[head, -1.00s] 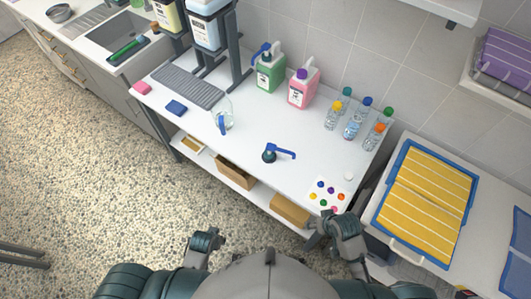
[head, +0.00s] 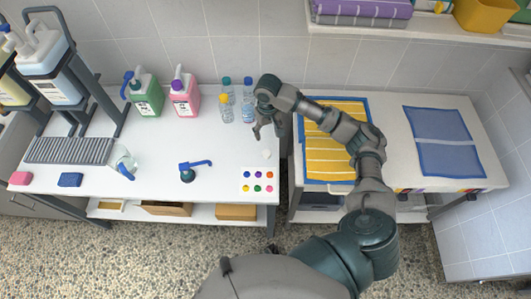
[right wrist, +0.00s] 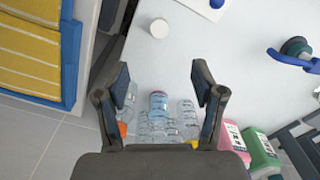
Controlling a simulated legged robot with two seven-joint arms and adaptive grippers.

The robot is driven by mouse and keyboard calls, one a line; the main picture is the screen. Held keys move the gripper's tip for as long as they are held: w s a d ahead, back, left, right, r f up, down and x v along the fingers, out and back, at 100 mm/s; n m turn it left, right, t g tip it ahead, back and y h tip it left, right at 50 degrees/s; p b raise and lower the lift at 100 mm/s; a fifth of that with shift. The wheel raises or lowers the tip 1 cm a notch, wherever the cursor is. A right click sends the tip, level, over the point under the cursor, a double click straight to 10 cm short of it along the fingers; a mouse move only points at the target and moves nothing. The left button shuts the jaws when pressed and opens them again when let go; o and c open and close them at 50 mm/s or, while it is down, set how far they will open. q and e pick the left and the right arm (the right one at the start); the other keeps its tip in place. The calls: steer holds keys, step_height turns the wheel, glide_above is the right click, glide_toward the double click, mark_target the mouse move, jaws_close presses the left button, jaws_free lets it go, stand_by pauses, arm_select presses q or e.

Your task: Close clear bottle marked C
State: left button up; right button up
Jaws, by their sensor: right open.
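Several clear bottles stand at the back of the white counter. In the head view one has a yellow cap (head: 226,108) and one has a blue cap (head: 248,112); others are behind my arm. No letter C is readable. A loose white cap (head: 266,153) lies on the counter; it also shows in the right wrist view (right wrist: 159,28). My right gripper (head: 269,132) is open and empty above the counter, near the bottles. My left gripper is out of view.
A pink jug (head: 184,97) and a green jug (head: 145,98) stand left of the bottles. A blue pump head (head: 190,172) and a card of coloured dots (head: 258,181) lie in front. Yellow striped towels (head: 325,158) are at right. The counter's middle is mostly clear.

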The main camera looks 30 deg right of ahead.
steer(key=b, duration=0.1)
glide_above(267, 153)
steer(key=f, duration=1)
steer(key=shift+s+a+f, duration=0.15)
steer(key=shift+s+f, duration=0.05)
steer(key=shift+s, duration=0.1)
steer(key=shift+a+f, duration=0.2)
steer(key=shift+f, duration=0.1)
steer(key=shift+a+f, duration=0.15)
steer(key=shift+a, duration=0.25)
steer(key=shift+d, duration=0.1)
steer(key=f, duration=0.1)
steer(key=d+f, duration=0.1)
steer(key=f, duration=0.1)
steer(key=shift+w+d+f+b, duration=0.3)
steer(key=shift+b, duration=0.05)
steer(key=shift+f, duration=0.85)
steer(key=shift+a, duration=0.35)
steer(key=shift+c, duration=0.9)
steer(key=c, duration=0.6)
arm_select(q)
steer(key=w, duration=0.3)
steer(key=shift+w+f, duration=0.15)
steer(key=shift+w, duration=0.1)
arm_select(e)
steer(key=shift+d, duration=0.2)
